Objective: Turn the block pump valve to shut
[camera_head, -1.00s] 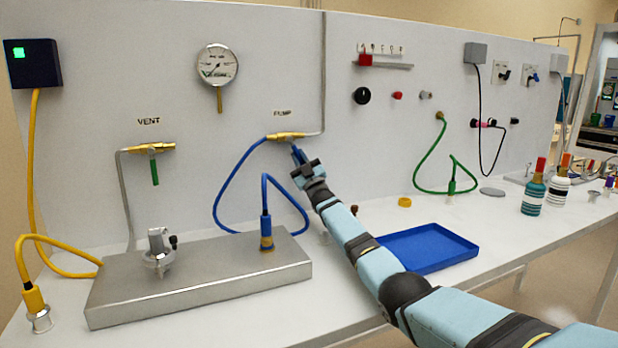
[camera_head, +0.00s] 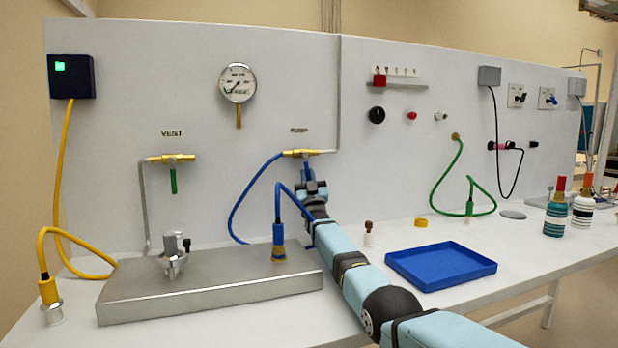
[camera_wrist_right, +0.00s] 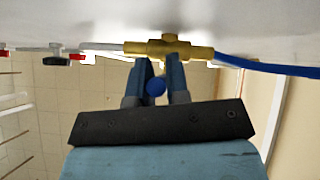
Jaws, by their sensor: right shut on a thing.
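The pump valve (camera_head: 302,153) is a brass fitting on the white panel under the PUMP label, with a grey pipe at its right and a blue hose at its left. It also shows in the right wrist view (camera_wrist_right: 168,48). My right gripper (camera_head: 306,171) is just below it, shut on the valve's blue handle (camera_wrist_right: 155,87). The handle's rounded blue end shows between the two fingers in the wrist view. The fingers hide most of the handle, so its exact angle is hard to tell. My left gripper is not in view.
The vent valve (camera_head: 172,158) with its green handle hanging down is to the left, below a gauge (camera_head: 238,83). A metal block (camera_head: 210,287) stands on the bench in front. A blue tray (camera_head: 440,265) lies right of my arm. The blue hose loops close by my gripper.

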